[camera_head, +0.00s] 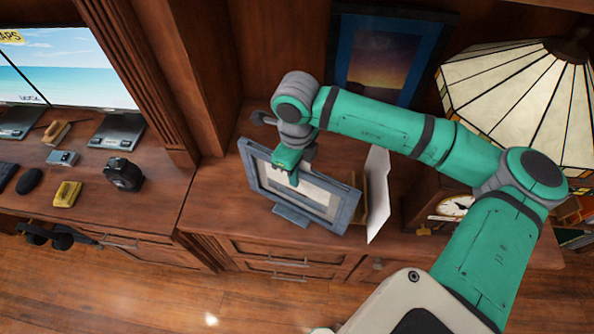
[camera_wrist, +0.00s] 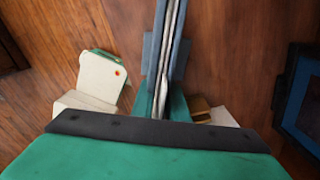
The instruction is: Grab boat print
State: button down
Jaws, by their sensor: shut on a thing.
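The boat print (camera_head: 257,174) is a picture in a blue-grey frame, on the wooden cabinet top in the head view. My gripper (camera_head: 291,174) is at its upper edge, with a green finger over the front of the picture. In the wrist view the print (camera_wrist: 168,45) shows edge-on as a thin grey-blue strip between the two green fingers of my gripper (camera_wrist: 162,105). The gripper is shut on it. The finger behind the frame is hidden in the head view, and I cannot tell whether the frame touches the cabinet top.
A white panel (camera_head: 378,195) stands just right of the print. A blue-framed sunset picture (camera_head: 385,60) is at the back. A clock (camera_head: 453,207) and a stained-glass lamp (camera_head: 515,100) are to the right. A wooden post (camera_head: 165,80) rises at the left.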

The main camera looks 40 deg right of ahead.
jog(key=c, duration=1.7)
grip_release()
jog(key=shift+f, duration=0.1)
jog(key=shift+c, duration=0.2)
